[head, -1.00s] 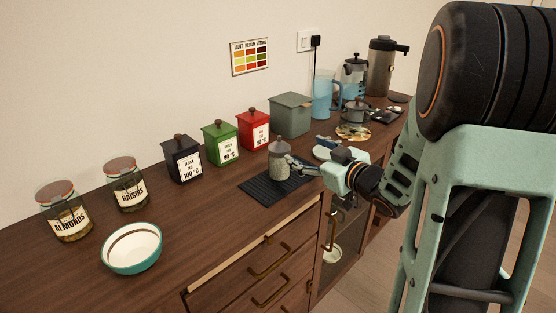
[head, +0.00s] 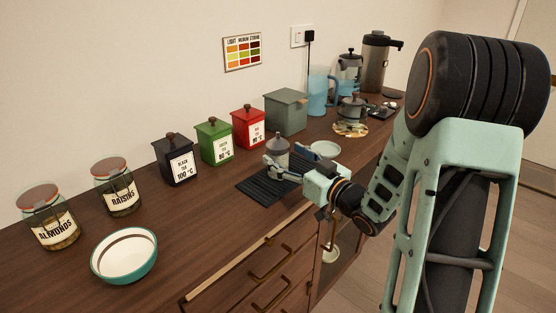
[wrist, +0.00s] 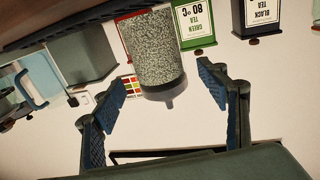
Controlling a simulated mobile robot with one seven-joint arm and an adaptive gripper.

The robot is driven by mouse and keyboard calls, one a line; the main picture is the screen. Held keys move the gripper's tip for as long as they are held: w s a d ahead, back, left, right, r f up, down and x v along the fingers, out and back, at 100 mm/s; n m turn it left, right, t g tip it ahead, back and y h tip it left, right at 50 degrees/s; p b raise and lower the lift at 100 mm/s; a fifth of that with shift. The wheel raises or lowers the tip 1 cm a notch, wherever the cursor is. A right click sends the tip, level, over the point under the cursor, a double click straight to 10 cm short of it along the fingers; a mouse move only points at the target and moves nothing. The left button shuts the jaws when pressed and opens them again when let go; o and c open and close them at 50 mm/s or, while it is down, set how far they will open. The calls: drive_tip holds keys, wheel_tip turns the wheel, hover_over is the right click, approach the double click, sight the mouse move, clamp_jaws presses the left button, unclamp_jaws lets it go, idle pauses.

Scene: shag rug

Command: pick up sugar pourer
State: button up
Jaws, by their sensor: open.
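The sugar pourer (head: 278,148) stands upright on a dark ribbed mat (head: 258,187) on the wooden counter. In the wrist view, which looks upside down, the sugar pourer (wrist: 155,50) shows speckled contents and a grey top with a short spout. My gripper (head: 287,160) is open at the pourer, one finger on its near side and one toward its far right. In the wrist view my gripper (wrist: 160,78) has its blue-padded fingers spread to either side of the pourer, with visible gaps. The pourer's lower part is partly hidden by a finger in the head view.
Black (head: 175,160), green (head: 215,142) and red (head: 248,127) tea boxes and a grey-green box (head: 286,112) line the wall behind. A small plate (head: 325,149) lies right of the gripper. A bowl (head: 124,257) and two jars stand left.

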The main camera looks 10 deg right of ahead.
drive_tip(key=x, duration=0.3)
drive_tip(key=shift+w+a+f, duration=0.2)
drive_tip(key=shift+w, duration=0.05)
drive_tip(key=shift+r, duration=0.1)
drive_tip(key=c, duration=1.6)
